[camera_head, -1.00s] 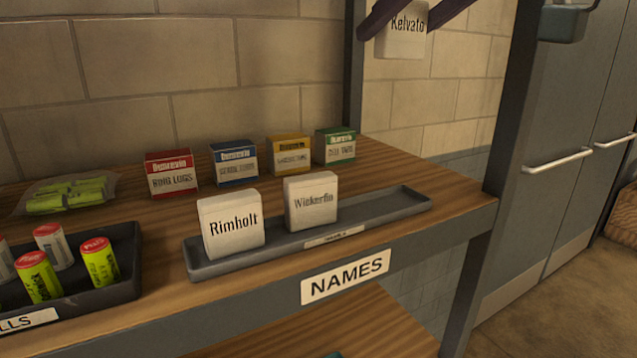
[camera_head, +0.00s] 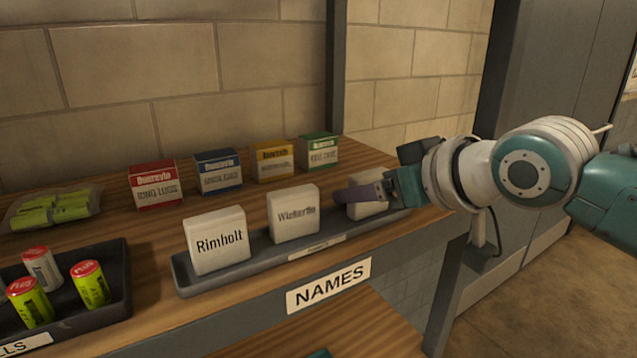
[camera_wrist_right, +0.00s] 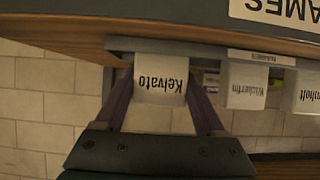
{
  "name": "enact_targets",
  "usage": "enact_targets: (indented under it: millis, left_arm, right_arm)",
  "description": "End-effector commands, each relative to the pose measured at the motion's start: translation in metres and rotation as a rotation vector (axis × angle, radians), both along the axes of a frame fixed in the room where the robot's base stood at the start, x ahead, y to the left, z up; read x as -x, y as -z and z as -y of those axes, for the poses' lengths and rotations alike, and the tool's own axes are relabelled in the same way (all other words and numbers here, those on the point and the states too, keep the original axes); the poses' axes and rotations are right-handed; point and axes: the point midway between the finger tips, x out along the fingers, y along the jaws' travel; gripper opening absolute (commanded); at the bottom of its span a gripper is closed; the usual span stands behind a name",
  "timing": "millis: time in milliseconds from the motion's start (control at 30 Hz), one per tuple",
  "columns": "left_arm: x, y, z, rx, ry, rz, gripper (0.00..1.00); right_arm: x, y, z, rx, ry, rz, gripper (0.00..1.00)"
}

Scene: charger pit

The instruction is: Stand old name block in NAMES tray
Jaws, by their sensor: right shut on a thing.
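My right gripper (camera_head: 362,194) comes in from the right and is shut on a white name block (camera_head: 366,209). In the right wrist view this block (camera_wrist_right: 160,78) reads Kelvato, upside down in the picture, between my right gripper's fingers (camera_wrist_right: 161,92). The block is upright at the right end of the dark NAMES tray (camera_head: 262,263). I cannot tell whether its base touches the tray floor. The Rimholt block (camera_head: 218,241) stands in the tray's left part and the Wickerfio block (camera_head: 294,214) in its middle. My left gripper is out of view.
Red, blue, yellow and green boxes (camera_head: 155,186) stand behind the tray. A bag of green cells (camera_head: 55,208) lies at the left. A dark tray (camera_head: 62,310) with several upright cells is at the front left. The NAMES label (camera_head: 329,287) is on the shelf edge.

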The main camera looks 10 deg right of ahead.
Motion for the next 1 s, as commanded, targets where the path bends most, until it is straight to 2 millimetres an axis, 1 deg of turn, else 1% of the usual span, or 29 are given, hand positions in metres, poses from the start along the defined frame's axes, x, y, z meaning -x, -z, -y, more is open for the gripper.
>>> enact_targets:
  millis: [167,267,300,533,767,833,933,1000]
  left_arm:
    - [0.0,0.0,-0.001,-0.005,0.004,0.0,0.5]
    - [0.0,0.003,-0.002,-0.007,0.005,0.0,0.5]
    - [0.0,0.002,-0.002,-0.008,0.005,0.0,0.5]
    - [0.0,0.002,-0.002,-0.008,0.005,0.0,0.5]
    - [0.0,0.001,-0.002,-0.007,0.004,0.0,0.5]
    - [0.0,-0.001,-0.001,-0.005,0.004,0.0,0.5]
    - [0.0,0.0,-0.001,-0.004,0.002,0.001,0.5]
    - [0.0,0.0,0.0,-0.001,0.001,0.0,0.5]
  right_arm:
    - [0.0,0.0,0.0,0.0,0.0,0.001,0.16]
    - [0.0,0.003,0.0,0.0,0.0,0.0,0.16]
    - [0.0,0.003,0.0,0.0,0.0,0.0,0.74]
    - [0.0,0.002,0.0,0.0,0.0,0.0,1.0]
    - [0.0,0.001,0.0,0.0,0.0,0.0,1.0]
    - [0.0,-0.002,0.0,0.0,0.0,0.001,1.0]
    - [0.005,-0.003,0.003,0.0,0.0,0.0,1.0]
    - [0.012,-0.007,0.005,0.0,0.0,0.001,1.0]
